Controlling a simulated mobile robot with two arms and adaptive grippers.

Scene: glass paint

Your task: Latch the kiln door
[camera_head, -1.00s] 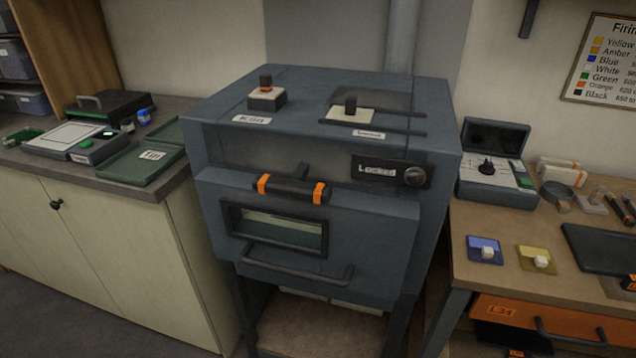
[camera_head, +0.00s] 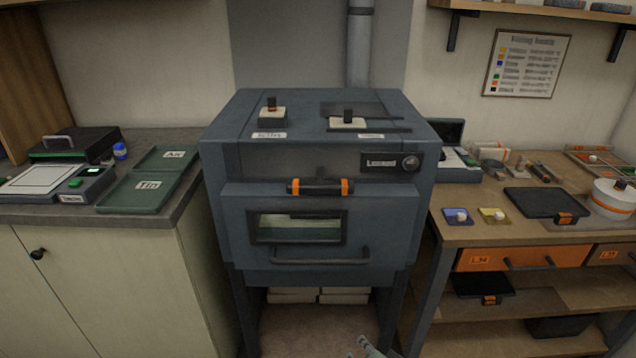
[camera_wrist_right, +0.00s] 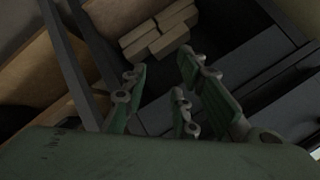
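The blue-grey kiln (camera_head: 225,190) stands in the middle of the head view. Its door (camera_head: 375,232) looks closed, with a window (camera_head: 300,228) and a dark bar handle (camera_head: 320,262) below it. A black latch handle with orange bands (camera_head: 320,187) lies level across the door's top edge. The panel beside the knob (camera_head: 410,163) seems to read "Locked". My right gripper (camera_wrist_right: 160,75) is open and empty in the right wrist view, with kiln legs and bricks beyond it. Part of a gripper (camera_head: 372,348) shows at the head view's bottom edge. My left gripper is not seen.
A counter (camera_head: 190,205) with green trays (camera_head: 140,193) and a scale (camera_head: 55,185) stands at left. A workbench (camera_head: 460,232) with a black tray (camera_head: 540,203) and orange drawers (camera_head: 520,256) stands at right. Pale bricks (camera_head: 293,296) lie under the kiln. The floor in front is little seen.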

